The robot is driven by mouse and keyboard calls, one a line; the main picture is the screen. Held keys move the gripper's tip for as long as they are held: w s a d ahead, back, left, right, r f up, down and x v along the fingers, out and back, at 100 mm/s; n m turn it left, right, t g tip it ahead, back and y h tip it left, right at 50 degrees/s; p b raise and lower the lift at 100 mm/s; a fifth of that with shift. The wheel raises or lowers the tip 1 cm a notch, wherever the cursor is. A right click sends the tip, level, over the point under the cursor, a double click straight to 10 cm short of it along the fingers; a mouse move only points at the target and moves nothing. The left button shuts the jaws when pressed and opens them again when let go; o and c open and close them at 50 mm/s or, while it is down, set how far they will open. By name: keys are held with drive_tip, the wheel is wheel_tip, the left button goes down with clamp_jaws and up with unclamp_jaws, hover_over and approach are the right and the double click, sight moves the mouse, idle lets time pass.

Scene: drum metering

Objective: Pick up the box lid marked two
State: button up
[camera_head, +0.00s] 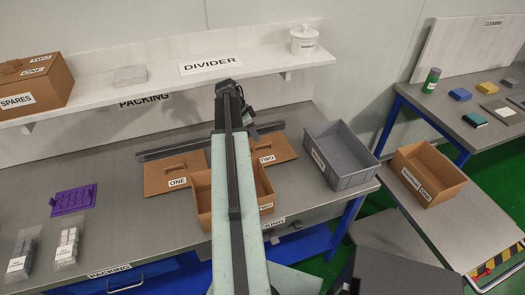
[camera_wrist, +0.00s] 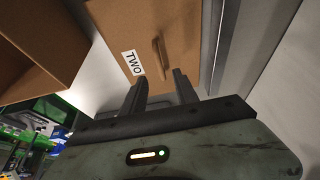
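The box lid marked TWO (camera_head: 273,147) is a flat brown cardboard lid on the packing table, partly hidden behind my arm in the head view. In the wrist view the same lid (camera_wrist: 182,22) shows its TWO label and a raised handle strip. My gripper (camera_wrist: 160,82) has its two dark fingers apart, pointing at the lid near the label and handle, with nothing between them. I cannot tell whether the fingertips touch the lid. The lid marked ONE (camera_head: 176,174) lies to the left of my arm.
An open cardboard box (camera_head: 203,203) stands in front of the lids, partly under my arm. A grey bin (camera_head: 366,178) stands to the right. A dark rail (camera_head: 165,151) runs behind the lids. A shelf (camera_head: 165,79) overhangs the table's back. A purple tray (camera_head: 73,200) lies left.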

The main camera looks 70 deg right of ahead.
sight(262, 148)
drive_tip(key=shift+b+x, duration=1)
drive_tip(key=shift+x, duration=0.2)
drive_tip(key=b+x, duration=0.5)
drive_tip(key=shift+d+f, duration=0.1)
drive_tip(key=shift+f, duration=0.2)
drive_tip(key=shift+r, duration=0.2)
clamp_jaws()
